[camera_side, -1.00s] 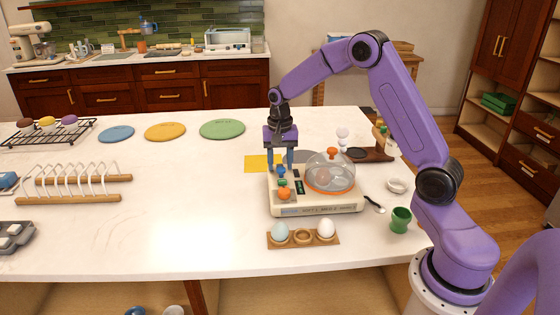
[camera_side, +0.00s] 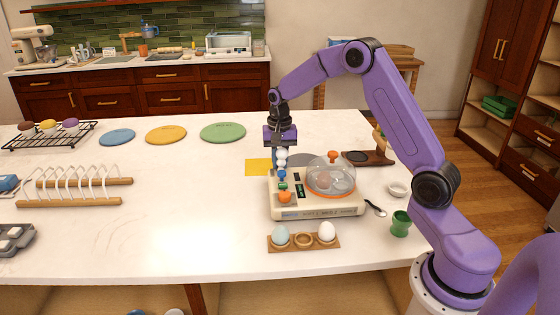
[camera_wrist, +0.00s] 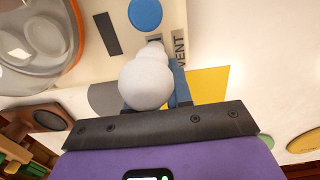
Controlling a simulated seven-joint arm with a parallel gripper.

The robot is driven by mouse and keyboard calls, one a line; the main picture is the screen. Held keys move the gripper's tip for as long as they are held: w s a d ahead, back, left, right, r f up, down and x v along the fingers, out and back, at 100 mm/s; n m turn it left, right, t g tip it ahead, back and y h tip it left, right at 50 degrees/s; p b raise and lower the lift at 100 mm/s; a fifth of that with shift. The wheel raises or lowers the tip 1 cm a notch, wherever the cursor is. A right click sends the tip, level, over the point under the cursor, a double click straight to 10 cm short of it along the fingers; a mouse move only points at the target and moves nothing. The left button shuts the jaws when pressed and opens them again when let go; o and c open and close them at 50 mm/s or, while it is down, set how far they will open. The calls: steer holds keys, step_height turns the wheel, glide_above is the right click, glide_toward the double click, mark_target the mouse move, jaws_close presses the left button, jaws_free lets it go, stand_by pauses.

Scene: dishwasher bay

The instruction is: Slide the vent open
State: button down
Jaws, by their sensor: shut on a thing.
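The egg cooker (camera_side: 325,208) is a cream machine with a clear orange-rimmed dome (camera_side: 331,176) on its right. The vent label (camera_wrist: 180,50) shows at its rear-left part in the wrist view, beside my fingers. My gripper (camera_side: 276,160) points down at that corner and is shut on the vent slider, though the slider and fingertips are largely hidden.
An orange knob (camera_side: 285,197) and a blue button (camera_wrist: 145,12) are on the cooker's left part. An egg holder (camera_side: 304,241) lies in front. A green cup (camera_side: 400,223) and a spoon (camera_side: 376,208) are to the right.

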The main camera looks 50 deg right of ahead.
mark_target(280, 163)
steer(key=c, duration=1)
jaws_free()
steer(key=shift+w+d, duration=0.1)
steer(key=shift+d, duration=0.05)
steer(key=shift+r, duration=0.1)
step_height(280, 163, up, 17)
steer(key=shift+r, duration=0.2)
steer(key=s+a+f+n, duration=0.3)
steer(key=s+a+n, duration=0.7)
steer(key=s+a, duration=0.55)
steer(key=s+f+n, duration=0.2)
steer(key=s+n, duration=0.2)
steer(key=s, duration=0.3)
steer(key=s+a+f+n, duration=0.1)
steer(key=s+f+n, duration=0.2)
steer(key=s, duration=0.4)
steer(key=s+f+n, duration=0.2)
steer(key=s+n, duration=0.2)
steer(key=s, duration=0.3)
steer(key=shift+s+a+f+n, duration=0.15)
steer(key=shift+s+a+n, duration=0.05)
steer(key=shift+s+n, duration=0.1)
